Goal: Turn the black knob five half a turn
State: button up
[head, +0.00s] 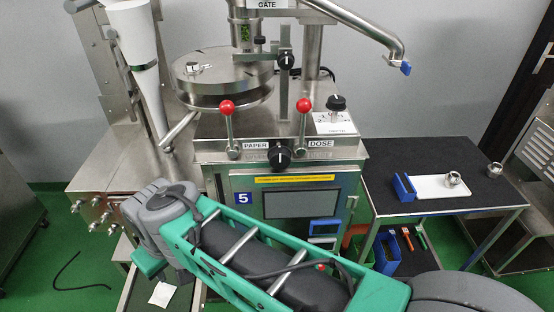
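Several black knobs show on the steel machine. One black knob (280,156) sits on the front edge between the PAPER and DOSE labels, with its pointer roughly upright. A second black knob (336,103) stands on a white dial plate (334,123) at the top right of the machine. A third black knob (286,61) is on the upright post below the GATE label. A blue sign with the number 5 (243,198) is on the machine's front. I cannot tell which knob is called five. My gripper is not in view; only my green and grey arm links show, in front of the machine.
Two red-balled levers (227,106) (305,104) flank the front knob. A steel spout (360,30) reaches over the right side. A black side table (430,180) holds a white tray (436,188), a blue holder (404,187) and metal parts. A white funnel (140,55) stands left.

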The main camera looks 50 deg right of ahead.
aim_at(279, 156)
jog(key=z, duration=0.5)
jog(key=k, duration=1.05)
jog(key=z, duration=0.55)
jog(key=i, duration=0.8)
jog(key=u, duration=0.55)
jog(key=k, duration=0.45)
jog(key=u, duration=0.6)
